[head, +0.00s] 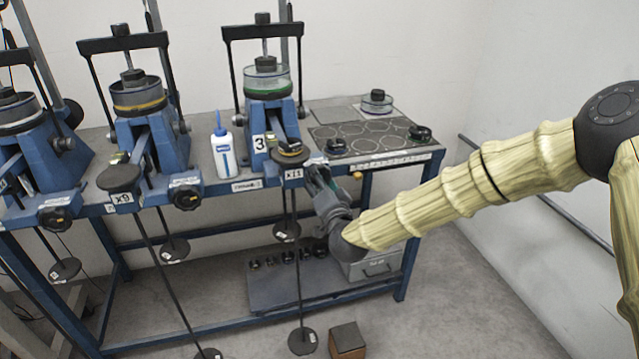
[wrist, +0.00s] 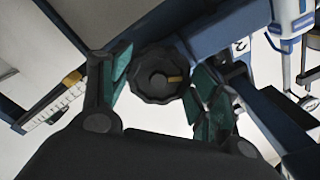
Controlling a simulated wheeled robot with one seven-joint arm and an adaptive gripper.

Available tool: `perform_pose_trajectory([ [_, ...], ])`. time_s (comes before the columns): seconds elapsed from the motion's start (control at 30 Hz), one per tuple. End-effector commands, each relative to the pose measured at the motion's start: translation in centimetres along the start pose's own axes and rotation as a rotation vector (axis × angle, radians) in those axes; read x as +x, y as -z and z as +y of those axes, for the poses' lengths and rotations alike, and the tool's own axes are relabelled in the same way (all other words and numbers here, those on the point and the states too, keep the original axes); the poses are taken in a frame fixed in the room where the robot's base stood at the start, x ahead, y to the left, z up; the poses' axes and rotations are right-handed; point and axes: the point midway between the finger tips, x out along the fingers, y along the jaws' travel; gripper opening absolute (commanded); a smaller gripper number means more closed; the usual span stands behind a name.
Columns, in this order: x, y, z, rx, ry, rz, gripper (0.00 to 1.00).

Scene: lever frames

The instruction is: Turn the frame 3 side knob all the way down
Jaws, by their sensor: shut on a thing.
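Frame 3 (head: 268,110) is the blue lever frame at the right of the row, with a "3" plate (head: 259,143) on it. My gripper (head: 313,170) is at its front right, by the table's front edge. In the wrist view, a round black scalloped knob (wrist: 157,85) with an orange mark sits between the two green-padded fingers of my gripper (wrist: 160,78), which is shut on it. The mark points to the right in that view. In the head view my gripper hides this knob.
Two similar blue frames stand to the left, with black knobs (head: 187,196) at their fronts. A white bottle (head: 222,148) stands beside frame 3. Hanging weights (head: 303,341) and a brown block (head: 346,340) are below.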

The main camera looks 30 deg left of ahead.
Motion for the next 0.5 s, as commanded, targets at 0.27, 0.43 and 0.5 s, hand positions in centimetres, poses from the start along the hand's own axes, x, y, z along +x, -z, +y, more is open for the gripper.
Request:
perform_pose_trajectory([
  [0.27,-0.02,-0.02,0.18,-0.151,-0.002,-0.001,0.38],
  [0.43,-0.02,-0.03,0.18,-0.198,-0.001,-0.001,0.38],
  [0.5,-0.02,-0.04,0.18,-0.208,-0.001,-0.001,0.38],
])
